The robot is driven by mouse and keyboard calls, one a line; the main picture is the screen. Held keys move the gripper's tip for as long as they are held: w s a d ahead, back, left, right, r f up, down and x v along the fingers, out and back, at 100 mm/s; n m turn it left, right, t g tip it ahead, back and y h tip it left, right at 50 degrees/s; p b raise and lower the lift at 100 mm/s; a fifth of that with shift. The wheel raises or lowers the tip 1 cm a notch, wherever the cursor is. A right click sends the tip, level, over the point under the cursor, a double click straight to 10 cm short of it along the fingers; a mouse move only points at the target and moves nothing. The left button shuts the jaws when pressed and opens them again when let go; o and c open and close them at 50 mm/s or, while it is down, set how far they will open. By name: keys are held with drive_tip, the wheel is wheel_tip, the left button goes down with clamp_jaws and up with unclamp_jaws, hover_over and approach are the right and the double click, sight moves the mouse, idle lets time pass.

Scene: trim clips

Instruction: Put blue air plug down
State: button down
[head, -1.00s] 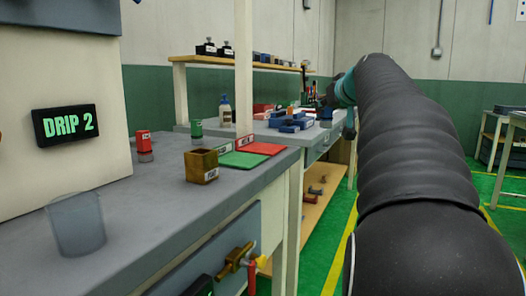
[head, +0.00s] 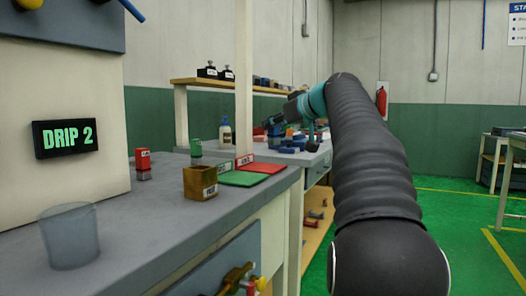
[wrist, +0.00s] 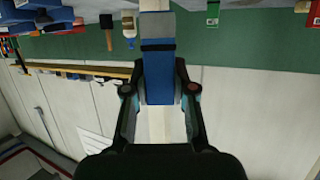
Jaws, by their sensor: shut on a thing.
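The blue air plug (wrist: 159,82) is a blue block with a dark band across it, seen large in the middle of the wrist view. My gripper (wrist: 159,62) is shut on it, with one finger along each side. In the head view my gripper (head: 273,124) is small and far off, over the far workbench near the blue parts. There the plug is too small to tell clearly from the things behind it. In the wrist view the plug stands out against the wall and appears clear of any surface.
A white bottle (head: 226,133) stands behind. Green floor (head: 455,225) is open at right.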

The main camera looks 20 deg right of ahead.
drive_tip(key=w+a+f, duration=0.2)
drive_tip(key=w, duration=0.1)
drive_tip(key=shift+f, duration=0.25)
drive_tip(key=shift+f+b, duration=0.9)
drive_tip(key=shift+f, duration=1)
drive_tip(key=shift+f, duration=0.1)
drive_tip(key=c, duration=1)
unclamp_jaws()
drive_tip(key=shift+o, duration=0.2)
drive_tip(key=shift+r, duration=0.2)
drive_tip(key=v, duration=1.2)
